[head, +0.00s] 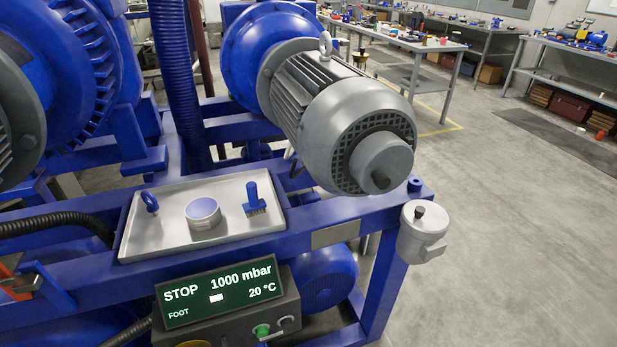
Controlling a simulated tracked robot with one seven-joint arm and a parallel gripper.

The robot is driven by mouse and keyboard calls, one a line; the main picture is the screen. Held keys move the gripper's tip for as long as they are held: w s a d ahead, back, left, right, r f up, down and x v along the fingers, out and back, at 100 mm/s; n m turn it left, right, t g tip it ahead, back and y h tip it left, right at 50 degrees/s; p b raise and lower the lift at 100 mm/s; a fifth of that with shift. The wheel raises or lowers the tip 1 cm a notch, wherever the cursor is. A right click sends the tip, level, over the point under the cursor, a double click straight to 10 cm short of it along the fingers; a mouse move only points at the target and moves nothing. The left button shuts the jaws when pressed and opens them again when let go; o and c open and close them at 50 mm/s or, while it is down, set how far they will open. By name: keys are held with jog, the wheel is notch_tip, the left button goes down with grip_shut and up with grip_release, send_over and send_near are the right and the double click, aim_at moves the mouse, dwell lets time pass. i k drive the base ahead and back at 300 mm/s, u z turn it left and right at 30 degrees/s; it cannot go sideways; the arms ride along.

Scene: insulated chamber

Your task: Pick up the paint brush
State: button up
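The paint brush (253,197) has a blue handle and a short, darker bristle end. It is at the right side of a shallow metal tray (160,244) and looks upright, bristle end down. The tray rests on the blue frame of a machine. My gripper cannot be made out in the head view, and nothing is seen touching the brush.
A big grey motor (345,120) overhangs behind and right. A display box (222,290) sits in front below. Open floor (500,230) lies to the right.

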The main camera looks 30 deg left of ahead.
aim_at(256, 206)
jog(key=z, duration=0.4)
jog(key=k, duration=1.8)
jog(key=u, duration=1.65)
jog(key=i, duration=1)
